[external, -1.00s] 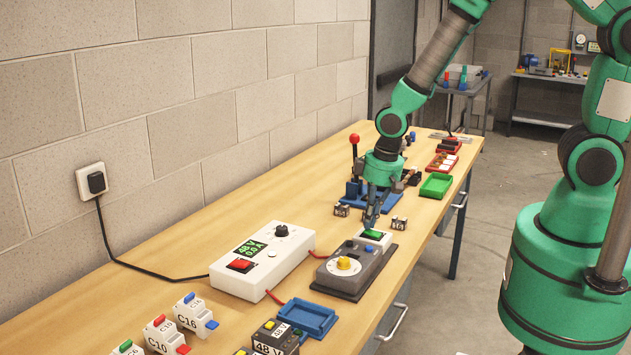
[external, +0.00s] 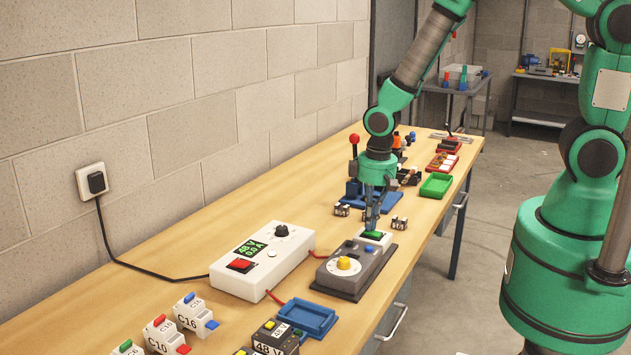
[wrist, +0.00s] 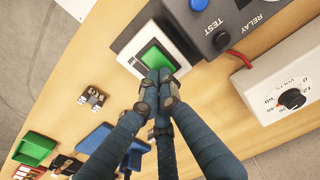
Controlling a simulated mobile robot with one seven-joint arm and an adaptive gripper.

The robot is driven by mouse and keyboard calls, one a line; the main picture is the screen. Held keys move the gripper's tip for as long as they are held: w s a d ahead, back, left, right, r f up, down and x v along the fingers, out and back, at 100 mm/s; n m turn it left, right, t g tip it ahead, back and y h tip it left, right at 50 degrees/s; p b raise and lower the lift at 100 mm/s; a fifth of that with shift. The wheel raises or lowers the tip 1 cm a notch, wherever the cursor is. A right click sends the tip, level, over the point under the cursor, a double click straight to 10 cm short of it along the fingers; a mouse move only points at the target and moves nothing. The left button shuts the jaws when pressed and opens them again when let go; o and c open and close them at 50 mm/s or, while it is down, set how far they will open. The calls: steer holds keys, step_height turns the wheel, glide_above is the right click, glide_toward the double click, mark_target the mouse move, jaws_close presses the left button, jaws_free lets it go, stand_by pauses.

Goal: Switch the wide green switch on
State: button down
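The wide green switch (external: 373,235) is a green rocker in a white frame, next to the grey box with the yellow knob. It also shows in the wrist view (wrist: 155,56), its far part clear and its near end covered by my fingertips. My gripper (external: 369,226) points down over the switch with its fingers together and nothing seen between them. In the wrist view the fingertips (wrist: 160,80) overlap one end of the rocker. They are at or just above it; I cannot tell whether they press it. Which way the rocker is tilted is not clear.
A white power supply (external: 262,258) with a red switch stands left. Small terminal blocks (external: 399,223), a blue tray (external: 310,319) and a green tray (external: 437,185) lie around on the bench.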

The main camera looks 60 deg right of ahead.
mark_target(379, 232)
steer(key=shift+s, duration=0.45)
steer(key=shift+r, duration=0.2)
steer(key=shift+s+r+p, duration=0.1)
steer(key=shift+r+p, duration=0.6)
step_height(379, 232, up, 12)
steer(key=s+p, duration=0.2)
steer(key=shift+w+t+b, duration=0.2)
steer(key=shift+t+b, duration=0.1)
steer(key=shift+b, duration=1.05)
steer(key=shift+r+t+b, duration=0.3)
steer(key=shift+t+b, duration=0.1)
steer(key=shift+b, duration=0.65)
steer(key=w+f, duration=0.1)
steer(key=f, duration=0.3)
steer(key=w+f+b, duration=0.1)
steer(key=f, duration=0.4)
steer(key=f+b, duration=0.1)
steer(key=f, duration=0.3)
steer(key=shift+w+f, duration=0.4)
